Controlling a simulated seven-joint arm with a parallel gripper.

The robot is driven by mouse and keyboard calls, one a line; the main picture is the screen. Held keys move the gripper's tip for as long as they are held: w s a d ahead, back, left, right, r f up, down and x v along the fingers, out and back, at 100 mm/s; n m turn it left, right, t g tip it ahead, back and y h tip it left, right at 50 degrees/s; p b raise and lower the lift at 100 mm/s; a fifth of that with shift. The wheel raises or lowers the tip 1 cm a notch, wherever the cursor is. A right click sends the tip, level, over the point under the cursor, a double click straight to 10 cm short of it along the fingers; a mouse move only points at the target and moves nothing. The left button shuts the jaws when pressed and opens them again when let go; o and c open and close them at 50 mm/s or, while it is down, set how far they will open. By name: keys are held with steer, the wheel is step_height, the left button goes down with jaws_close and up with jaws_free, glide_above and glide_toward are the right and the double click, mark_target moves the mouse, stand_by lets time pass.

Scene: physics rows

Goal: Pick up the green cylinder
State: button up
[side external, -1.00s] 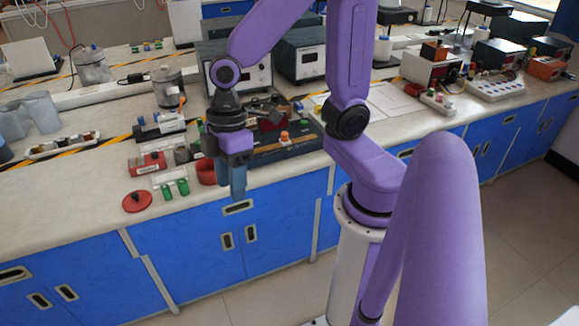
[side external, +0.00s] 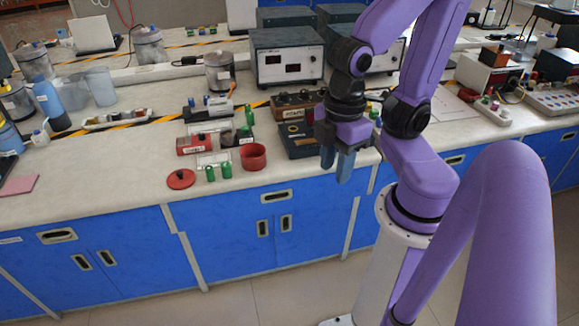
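Two small green cylinders stand near the front edge of the bench, a left one (side external: 210,173) and a right one (side external: 226,170). A taller green piece (side external: 249,117) stands farther back, beside a dark block. I cannot tell which is the task's green cylinder. My gripper (side external: 337,168) points down near the bench's front edge, well to the right of the green cylinders. Its two blue-grey fingers look apart, with nothing seen between them.
A red round dish (side external: 253,157) stands between the green cylinders and my gripper. A red lid (side external: 181,179) lies left of them, and a red box (side external: 194,144) behind. A dark instrument box (side external: 297,141) is left of my gripper.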

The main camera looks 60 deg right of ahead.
steer(key=w+d+f+n+t+h, duration=0.1)
steer(key=w+f+n+h, duration=0.15)
steer(key=w+h, duration=0.2)
steer(key=w+f+n+t+h, duration=0.1)
steer(key=w+f+h, duration=0.2)
steer(key=w, duration=0.3)
steer(key=n+t+h, duration=0.2)
steer(key=n+t, duration=0.9)
steer(key=n, duration=0.2)
glide_toward(210, 173)
steer(key=x, duration=0.5)
steer(key=shift+w+d+f, duration=0.1)
steer(key=shift+w+d, duration=0.15)
steer(key=shift+w, duration=0.1)
steer(key=shift+x, duration=2.65)
jaws_close()
